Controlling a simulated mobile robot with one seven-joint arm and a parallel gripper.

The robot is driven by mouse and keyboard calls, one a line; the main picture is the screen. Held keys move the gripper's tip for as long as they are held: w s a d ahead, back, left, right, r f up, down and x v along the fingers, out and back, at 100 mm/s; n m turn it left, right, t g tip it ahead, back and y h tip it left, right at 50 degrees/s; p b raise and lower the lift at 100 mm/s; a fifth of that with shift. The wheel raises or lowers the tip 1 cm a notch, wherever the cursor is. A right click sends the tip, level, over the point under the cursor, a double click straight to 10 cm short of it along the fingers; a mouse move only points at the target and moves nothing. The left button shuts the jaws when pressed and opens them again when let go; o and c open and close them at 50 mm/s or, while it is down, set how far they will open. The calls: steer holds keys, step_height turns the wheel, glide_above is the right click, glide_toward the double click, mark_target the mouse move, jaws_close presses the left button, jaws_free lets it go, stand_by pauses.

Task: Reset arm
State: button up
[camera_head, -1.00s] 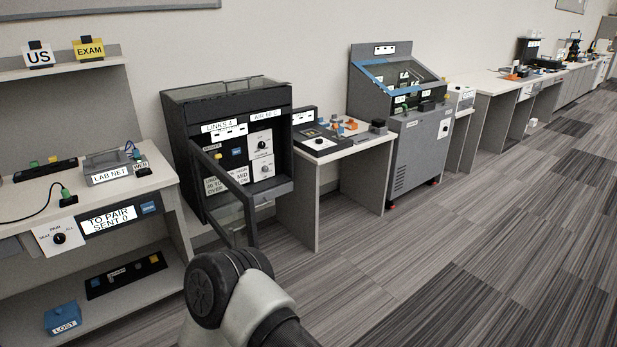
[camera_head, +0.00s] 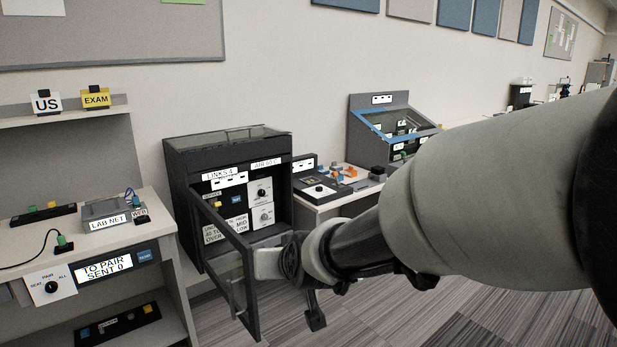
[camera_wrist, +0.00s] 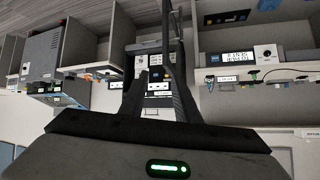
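My gripper (camera_wrist: 155,72) shows in the wrist view with its two dark fingers apart. The gap between them shows the labelled front of the dark cabinet beyond, and I see nothing held. In the head view my arm reaches in from the right, and its far end is close to the open door (camera_head: 232,270) of the dark cabinet (camera_head: 185,165). The wrist view is upside down, with the carpet at the top.
A desk (camera_head: 80,240) with a LAB NET box (camera_head: 108,222) stands left of the cabinet. A small bench (camera_head: 318,207) with coloured parts and a blue-edged console (camera_head: 365,130) stand to the right. Carpet (camera_head: 375,315) is open in front, partly hidden by my arm.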

steer(key=s+d+r+m+g+h, duration=0.3)
steer(key=s+d+g+h, duration=0.1)
steer(key=s+d, duration=1.8)
step_height(320, 180, up, 22)
steer(key=s+a+p, duration=0.1)
steer(key=a+p, duration=0.1)
steer(key=p, duration=1.9)
steer(key=shift+f+p, duration=0.25)
steer(key=shift+p, duration=0.05)
steer(key=shift+a, duration=0.1)
